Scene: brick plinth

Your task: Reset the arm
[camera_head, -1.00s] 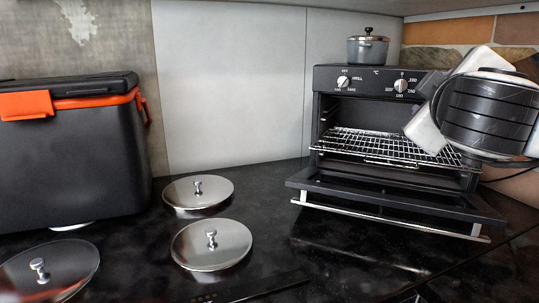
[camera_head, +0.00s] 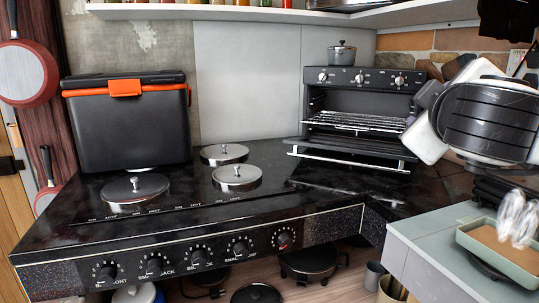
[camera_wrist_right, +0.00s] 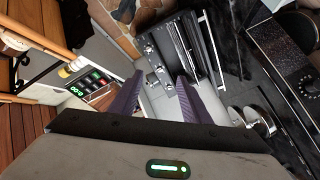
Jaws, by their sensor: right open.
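My right arm comes in from the right edge of the head view, with its dark rounded wrist in front of the wall. The right gripper (camera_wrist_right: 158,98) shows in the right wrist view as two dark purple fingers, apart, with nothing visible between them. In the head view its fingers are hard to make out. The arm is in front of and to the right of the toaster oven (camera_head: 362,84), whose door hangs open with an empty-looking rack inside. My left gripper is not in view.
A black cooler with an orange latch (camera_head: 128,124) stands on the dark stove top (camera_head: 150,215). Several lidded burners sit there, including a front lid (camera_head: 237,178). A small pot (camera_head: 341,54) is on the oven. A grey-green counter (camera_head: 425,245) with a tray (camera_head: 500,250) lies at right.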

